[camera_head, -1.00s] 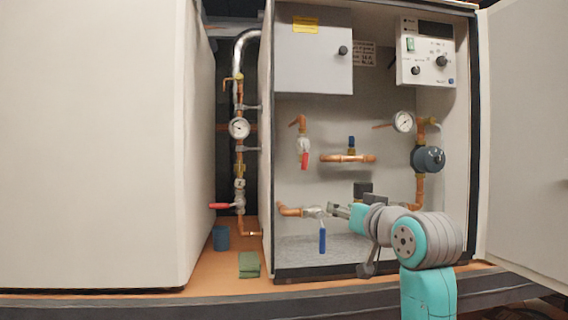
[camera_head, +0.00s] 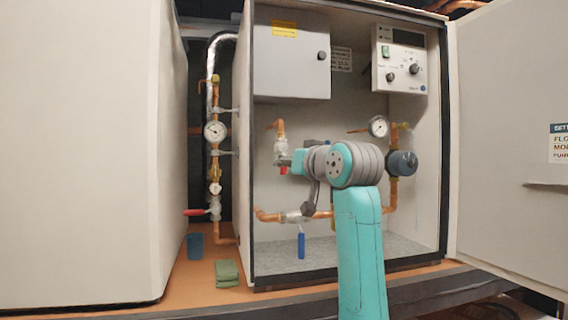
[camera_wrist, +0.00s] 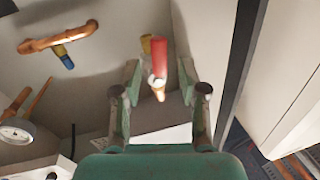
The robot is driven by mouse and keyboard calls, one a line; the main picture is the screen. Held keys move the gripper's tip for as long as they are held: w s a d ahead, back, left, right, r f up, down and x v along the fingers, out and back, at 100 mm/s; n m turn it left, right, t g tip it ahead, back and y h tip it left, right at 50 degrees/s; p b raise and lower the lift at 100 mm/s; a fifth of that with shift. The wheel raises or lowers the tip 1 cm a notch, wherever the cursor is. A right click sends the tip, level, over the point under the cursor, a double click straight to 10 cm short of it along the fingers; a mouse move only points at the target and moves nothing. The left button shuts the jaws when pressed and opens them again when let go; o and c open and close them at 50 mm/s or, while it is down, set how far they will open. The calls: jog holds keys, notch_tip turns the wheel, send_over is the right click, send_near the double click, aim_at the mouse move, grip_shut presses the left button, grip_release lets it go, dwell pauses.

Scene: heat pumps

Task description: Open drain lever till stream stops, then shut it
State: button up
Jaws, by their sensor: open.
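A valve with a red lever (camera_head: 282,169) hangs from a copper stub on the cabinet's back wall, partly hidden by my gripper in the head view. In the wrist view the red lever (camera_wrist: 159,58) lies between and beyond my open fingertips. My gripper (camera_wrist: 160,82) is open and empty, one finger on each side of the lever, with gaps showing. A blue lever (camera_head: 301,246) hangs down from the lower copper pipe. Another red lever (camera_head: 197,212) sticks out level on the pipe left of the cabinet. I cannot make out a stream or which lever is the drain.
A blue cup (camera_head: 195,246) and a folded green cloth (camera_head: 227,272) stand on the orange floor outside. A gauge (camera_head: 378,126) and a dark pump (camera_head: 402,163) sit to the right. The open door (camera_head: 505,150) bounds the right side; a control box (camera_head: 399,62) is above.

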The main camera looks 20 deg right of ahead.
jog(key=shift+w+a, duration=0.15)
jog(key=shift+w, duration=0.55)
jog(key=shift+w+a, duration=0.1)
jog(key=shift+w, duration=0.6)
grip_shut()
jog(key=m, duration=0.1)
jog(key=a+m, duration=0.1)
jog(key=m, duration=0.1)
jog(key=shift+r+m+t, duration=0.1)
jog(key=shift+m+t, duration=0.2)
jog(key=shift+a+r+m+t+h, duration=0.35)
jog(key=shift+r+m+h, duration=0.15)
jog(key=shift+m, duration=1.95)
jog(key=shift+a+r+m+t+h, duration=0.35)
jog(key=shift+r+m, duration=0.2)
jog(key=shift+m, duration=1.85)
jog(key=shift+a+r+m+t+h, duration=0.3)
jog(key=shift+r+m+h, duration=0.2)
jog(key=shift+m, duration=1.95)
